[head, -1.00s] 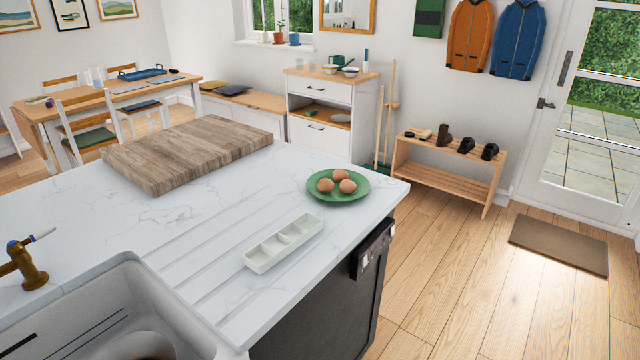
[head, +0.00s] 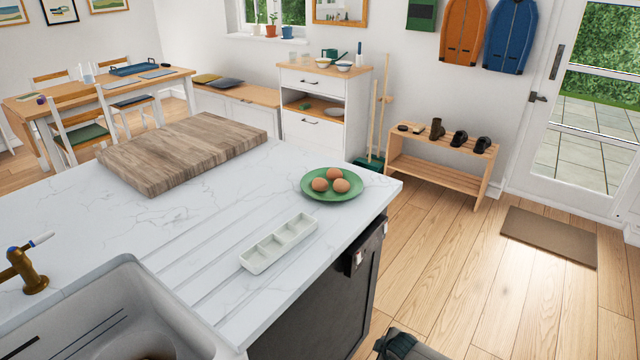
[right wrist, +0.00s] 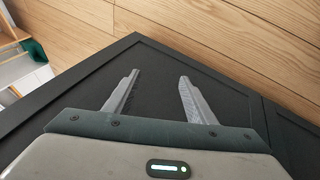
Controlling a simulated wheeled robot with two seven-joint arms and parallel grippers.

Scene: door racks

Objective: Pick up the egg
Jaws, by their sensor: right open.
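Three brown eggs (head: 333,173) lie together on a green plate (head: 318,197) near the far right corner of the white marble counter. A white tray with several square compartments (head: 279,243) lies on the counter nearer to me, and its compartments look empty. My right gripper shows in the right wrist view (right wrist: 157,95), open with nothing between its fingers, in front of a dark panel. In the head view only a dark part of my right arm shows at the bottom edge, low beside the counter. My left gripper is not in view.
A thick wooden board (head: 184,152) lies on the counter to the left of the plate. A sink (head: 110,310) with a brass tap (head: 25,272) is at the lower left. The counter's right edge drops to a dark cabinet front (head: 318,315). Counter around the plate is clear.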

